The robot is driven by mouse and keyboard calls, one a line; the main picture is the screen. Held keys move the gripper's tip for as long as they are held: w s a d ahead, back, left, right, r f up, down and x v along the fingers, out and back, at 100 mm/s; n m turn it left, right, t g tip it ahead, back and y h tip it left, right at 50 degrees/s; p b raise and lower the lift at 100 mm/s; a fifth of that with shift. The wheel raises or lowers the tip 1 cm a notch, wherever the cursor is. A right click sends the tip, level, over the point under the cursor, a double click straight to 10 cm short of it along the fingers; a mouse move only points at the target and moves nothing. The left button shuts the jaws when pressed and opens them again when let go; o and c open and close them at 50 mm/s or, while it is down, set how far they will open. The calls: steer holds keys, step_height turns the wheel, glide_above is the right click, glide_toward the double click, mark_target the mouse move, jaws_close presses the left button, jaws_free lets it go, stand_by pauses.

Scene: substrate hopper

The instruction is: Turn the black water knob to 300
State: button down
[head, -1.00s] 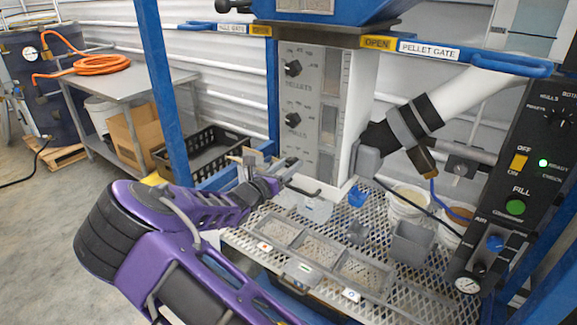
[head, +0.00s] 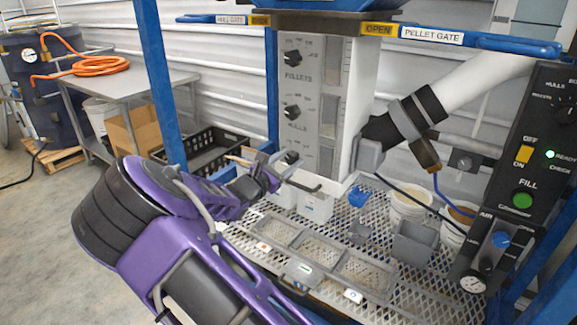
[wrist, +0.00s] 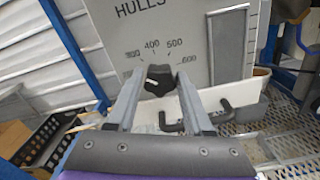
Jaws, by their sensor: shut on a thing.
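The black water knob (wrist: 158,82) is the lowest knob on the grey panel. In the wrist view it sits between the tips of my gripper's fingers (wrist: 160,74), which are shut on it. A printed scale runs over it, with 400, 500 and 600 readable and the left numbers small. In the head view the knob (head: 291,157) shows just above my gripper (head: 285,166), which partly covers the panel there. The knob's own label is hidden.
The hulls knob (head: 291,112) and pellets knob (head: 292,57) are above on the same panel (head: 312,95). A black hooked handle (wrist: 208,118) stands close by my right finger. The mesh shelf (head: 385,290) below carries several bins. A blue post (head: 160,80) rises at left.

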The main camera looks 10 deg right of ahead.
steer(key=shift+f+m+b, duration=0.15)
steer(key=shift+m+b, duration=0.45)
steer(key=shift+m, duration=0.2)
steer(key=shift+c, duration=1.5)
jaws_free()
steer(key=p+v, duration=0.1)
steer(key=v, duration=1.6)
steer(key=shift+s, duration=0.2)
steer(key=shift+a, duration=0.15)
